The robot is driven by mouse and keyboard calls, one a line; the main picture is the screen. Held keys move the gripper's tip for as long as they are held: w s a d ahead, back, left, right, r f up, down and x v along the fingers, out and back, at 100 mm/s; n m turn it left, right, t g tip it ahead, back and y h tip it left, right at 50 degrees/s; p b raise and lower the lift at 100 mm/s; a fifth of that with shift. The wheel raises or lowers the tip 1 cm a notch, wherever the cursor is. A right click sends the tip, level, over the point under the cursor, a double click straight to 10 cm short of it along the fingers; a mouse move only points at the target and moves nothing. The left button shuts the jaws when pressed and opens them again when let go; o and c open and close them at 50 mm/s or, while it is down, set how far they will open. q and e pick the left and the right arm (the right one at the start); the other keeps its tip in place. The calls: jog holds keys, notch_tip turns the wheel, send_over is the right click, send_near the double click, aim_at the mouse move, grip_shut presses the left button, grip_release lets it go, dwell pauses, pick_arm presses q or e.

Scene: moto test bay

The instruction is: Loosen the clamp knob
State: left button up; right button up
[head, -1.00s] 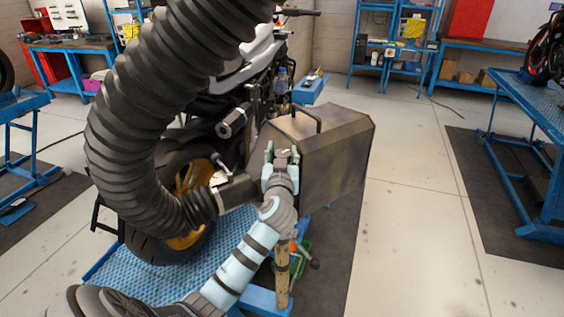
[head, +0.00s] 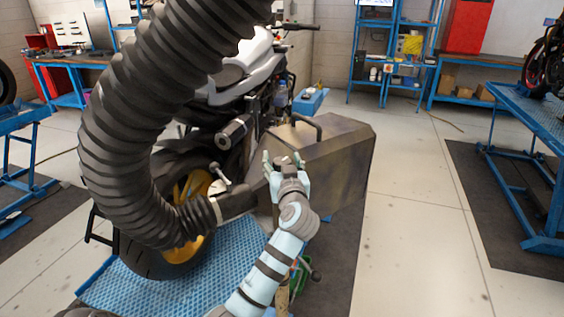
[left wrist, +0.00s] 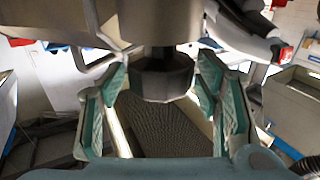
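A dark faceted knob (left wrist: 162,82) hangs under a grey metal part in the left wrist view, and I take it for the clamp knob. My left gripper (left wrist: 160,95) is open around it, with its teal finger pads on both sides. A gap shows at the left pad; the right pad is very close, and I cannot tell if it touches. In the head view my left gripper (head: 284,158) is in front of the metal case and right of the hose nozzle (head: 236,204). The knob cannot be made out there. My right gripper is not in view.
A thick black ribbed hose (head: 108,150) arches across the left side. The metal case (head: 345,165) with a top handle stands beside the motorcycle (head: 245,70). A blue lift platform (head: 190,275) lies below. The floor on the right is clear up to another blue lift (head: 545,115).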

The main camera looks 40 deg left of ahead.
pick_arm(q)
jog(key=v, duration=1.2)
jog(key=shift+s, duration=0.1)
